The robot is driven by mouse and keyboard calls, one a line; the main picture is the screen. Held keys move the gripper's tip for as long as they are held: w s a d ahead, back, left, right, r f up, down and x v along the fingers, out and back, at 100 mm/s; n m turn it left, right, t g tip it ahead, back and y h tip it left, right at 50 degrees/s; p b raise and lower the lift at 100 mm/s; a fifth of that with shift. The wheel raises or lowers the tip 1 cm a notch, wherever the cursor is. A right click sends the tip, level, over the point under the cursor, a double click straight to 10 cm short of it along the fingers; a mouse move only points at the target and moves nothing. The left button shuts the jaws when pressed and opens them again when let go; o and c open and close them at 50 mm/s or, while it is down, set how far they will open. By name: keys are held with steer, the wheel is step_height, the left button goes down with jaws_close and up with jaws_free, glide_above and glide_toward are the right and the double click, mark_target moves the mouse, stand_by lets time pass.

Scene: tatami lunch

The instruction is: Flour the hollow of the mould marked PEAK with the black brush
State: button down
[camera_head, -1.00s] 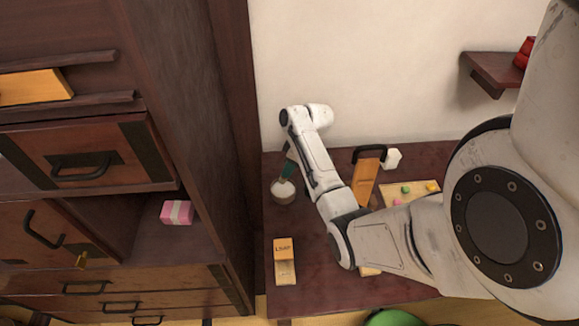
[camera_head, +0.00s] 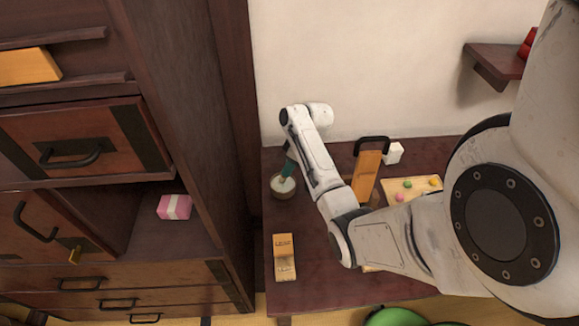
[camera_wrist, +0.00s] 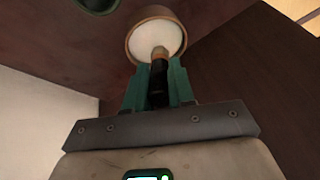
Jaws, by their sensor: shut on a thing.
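My gripper (camera_wrist: 160,85), with teal fingers, is shut on the black brush (camera_wrist: 158,80). The brush's pale tip reaches down to the white flour in a round wooden bowl (camera_wrist: 133,52); I cannot tell how deep it is. In the head view my gripper (camera_head: 288,168) is above this bowl (camera_head: 283,194) at the table's back left. A wooden mould marked LEAF (camera_head: 284,243) stands at the front left of the table. No mould marked PEAK can be read. A small pale wooden piece (camera_head: 370,268) is mostly hidden by my arm.
An orange-brown block with a black handle (camera_head: 367,175), a white cube (camera_head: 394,153) and a tray of coloured sweets (camera_head: 408,185) are at the back right of the table (camera_head: 310,285). A dark cabinet (camera_head: 175,80) stands left, holding a pink packet (camera_head: 174,207).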

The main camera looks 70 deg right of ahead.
steer(key=shift+f, duration=0.65)
stand_by(1.7)
steer(key=shift+r+p, duration=2.9)
steer(key=shift+r, duration=0.7)
